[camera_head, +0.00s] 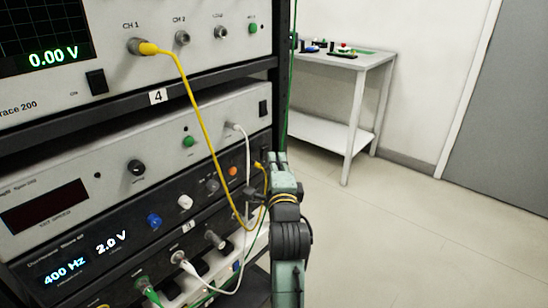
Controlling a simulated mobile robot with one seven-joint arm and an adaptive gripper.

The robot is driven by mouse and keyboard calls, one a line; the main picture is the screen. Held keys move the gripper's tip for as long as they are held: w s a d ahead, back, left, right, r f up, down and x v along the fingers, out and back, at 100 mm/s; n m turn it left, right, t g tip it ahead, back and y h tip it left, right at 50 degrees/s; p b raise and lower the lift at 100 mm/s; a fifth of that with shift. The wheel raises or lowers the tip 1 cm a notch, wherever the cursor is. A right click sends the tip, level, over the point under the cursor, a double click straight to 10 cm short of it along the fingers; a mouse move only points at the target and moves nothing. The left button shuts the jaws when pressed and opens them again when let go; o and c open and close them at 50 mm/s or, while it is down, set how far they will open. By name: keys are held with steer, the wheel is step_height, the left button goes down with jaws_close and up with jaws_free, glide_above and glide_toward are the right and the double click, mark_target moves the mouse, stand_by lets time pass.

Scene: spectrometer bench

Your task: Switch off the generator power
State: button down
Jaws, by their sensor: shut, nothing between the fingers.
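The generator (130,262) is a dark-fronted unit low in the rack. Its display (88,257) is lit and reads 400 Hz and 2.0 V. Its front has a blue knob (154,221), a white knob (185,202), a grey knob (212,186) and an orange button or lamp (233,171). I cannot make out a power switch on it; the right end is partly covered by my gripper and cables. My gripper (248,192) is shut and empty, with its dark fingertips pointing left at the generator's right part. I cannot tell whether they touch the panel.
A yellow cable (190,88) hangs from the oscilloscope (210,60) above, passing by my gripper. A white cable (246,150) loops close by. A grey unit (90,170) with a dark display sits between. A side table (345,62) and clear floor (400,220) lie right.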

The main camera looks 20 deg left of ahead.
steer(key=shift+w+a, duration=0.2)
steer(key=shift+a, duration=0.25)
steer(key=shift+r, duration=0.1)
steer(key=p, duration=0.1)
steer(key=r+p, duration=0.1)
steer(key=shift+w+a+n+g+p, duration=0.1)
steer(key=shift+a+n+g+p, duration=0.2)
steer(key=shift+p, duration=0.1)
steer(key=shift+d+f+b, duration=0.1)
steer(key=shift+f+b, duration=0.3)
steer(key=shift+b, duration=0.05)
